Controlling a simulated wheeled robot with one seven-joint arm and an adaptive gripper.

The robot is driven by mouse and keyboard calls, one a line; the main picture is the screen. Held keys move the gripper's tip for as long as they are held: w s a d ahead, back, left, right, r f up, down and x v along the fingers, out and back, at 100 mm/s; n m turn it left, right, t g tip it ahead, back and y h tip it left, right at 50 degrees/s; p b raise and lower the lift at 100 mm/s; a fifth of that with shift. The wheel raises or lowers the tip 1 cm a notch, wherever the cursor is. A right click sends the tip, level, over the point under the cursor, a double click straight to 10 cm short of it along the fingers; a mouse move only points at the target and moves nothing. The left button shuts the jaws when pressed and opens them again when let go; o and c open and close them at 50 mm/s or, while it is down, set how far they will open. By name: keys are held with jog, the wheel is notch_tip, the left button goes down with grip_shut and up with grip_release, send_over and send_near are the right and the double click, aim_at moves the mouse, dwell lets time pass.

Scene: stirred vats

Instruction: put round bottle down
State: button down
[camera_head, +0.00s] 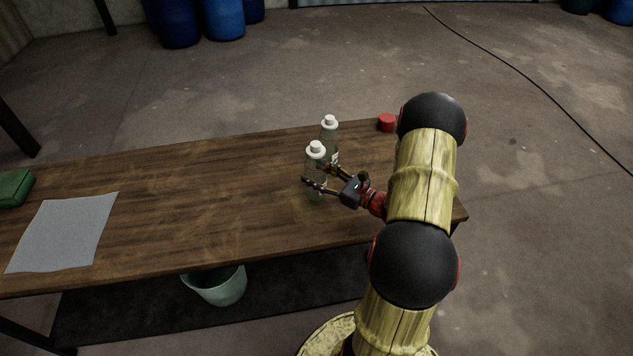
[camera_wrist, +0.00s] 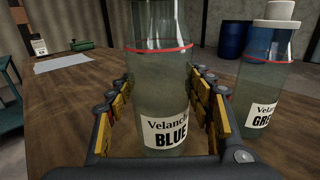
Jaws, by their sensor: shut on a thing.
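A clear round bottle (camera_wrist: 160,85) with a red ring and a label reading "Velanche BLUE" stands upright between the fingers of my gripper (camera_wrist: 160,115), which is shut on it. In the head view this bottle (camera_head: 316,162) has a white cap and is at the right part of the wooden table (camera_head: 200,190), with my gripper (camera_head: 318,176) reaching it from the right. Whether its base touches the table is hidden. A second similar bottle (camera_head: 330,137) stands just behind it; in the wrist view this bottle (camera_wrist: 265,90) is at the right, its label partly cut off.
A red round object (camera_head: 386,122) sits near the table's far right corner. A grey sheet (camera_head: 65,232) and a green case (camera_head: 12,188) lie at the left. A pale bucket (camera_head: 216,286) stands below the table. The table's middle is clear.

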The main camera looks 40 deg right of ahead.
aim_at(316, 180)
jog(key=shift+f+b, duration=0.5)
jog(key=shift+f, duration=0.85)
jog(key=shift+s, duration=0.1)
jog(key=c, duration=0.8)
grip_release()
jog(key=shift+f, duration=0.15)
jog(key=p+v, duration=0.2)
jog(key=v, duration=1)
jog(key=shift+p, duration=0.35)
